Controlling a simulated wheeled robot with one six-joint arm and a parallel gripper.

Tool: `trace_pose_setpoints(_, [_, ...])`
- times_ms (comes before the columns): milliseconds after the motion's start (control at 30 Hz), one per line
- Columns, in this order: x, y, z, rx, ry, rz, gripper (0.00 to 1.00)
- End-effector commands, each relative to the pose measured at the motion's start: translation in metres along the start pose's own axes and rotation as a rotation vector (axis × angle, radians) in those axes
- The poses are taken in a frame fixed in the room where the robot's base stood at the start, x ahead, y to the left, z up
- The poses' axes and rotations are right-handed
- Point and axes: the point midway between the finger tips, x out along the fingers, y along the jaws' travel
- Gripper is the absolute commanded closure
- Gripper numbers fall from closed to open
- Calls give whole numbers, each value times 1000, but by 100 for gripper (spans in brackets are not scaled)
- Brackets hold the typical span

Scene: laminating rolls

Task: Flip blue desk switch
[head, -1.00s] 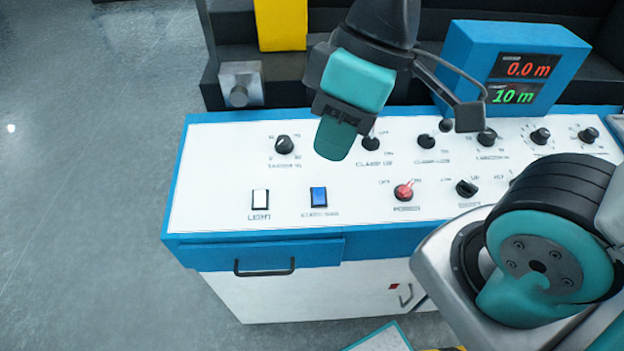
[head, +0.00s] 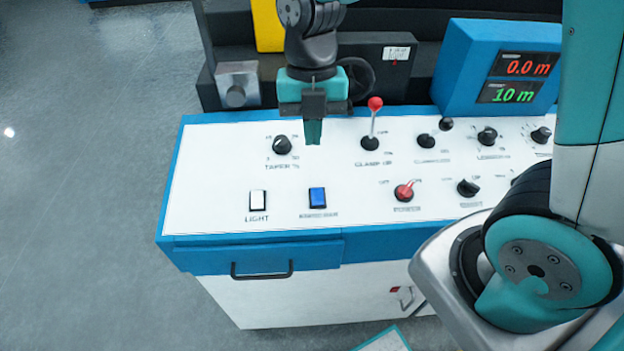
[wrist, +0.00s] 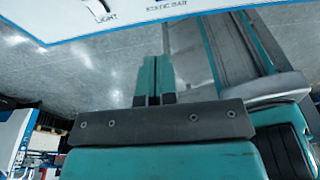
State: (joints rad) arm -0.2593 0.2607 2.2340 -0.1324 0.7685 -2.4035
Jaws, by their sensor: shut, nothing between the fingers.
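The blue desk switch (head: 317,198) is a small blue rocker in a dark frame on the white control panel (head: 230,180), right of the white LIGHT switch (head: 258,200). My gripper (head: 313,138) is shut and empty, pointing down above the panel, behind the blue switch and apart from it. In the wrist view my shut teal fingers (wrist: 155,80) point toward the panel's edge. There the label "STATIC BAR" shows at the top edge, but the blue switch itself is out of frame.
Near my gripper are the taper knob (head: 282,146) and the clamp lever (head: 375,110) with a red ball top. A red power switch (head: 404,192) sits to the right. A blue display box (head: 500,65) stands at the back right. The panel's front left is clear.

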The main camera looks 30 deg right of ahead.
Motion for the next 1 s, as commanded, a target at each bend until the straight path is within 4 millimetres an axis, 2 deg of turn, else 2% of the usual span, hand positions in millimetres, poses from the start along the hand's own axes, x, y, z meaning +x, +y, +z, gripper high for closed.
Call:
trace_pose_setpoints(267, [0,0,0,-1,0,0,100])
trace_pose_setpoints(433, [10,0,-1,-1,4,-2,100])
trace_pose_setpoints(567, [32,-1,-1,0,6,-4,100])
trace_pose_setpoints(900, [104,-1,-2,0,6,-5,100])
trace_pose_setpoints(1000, [112,-1,12,3,3,-2,100])
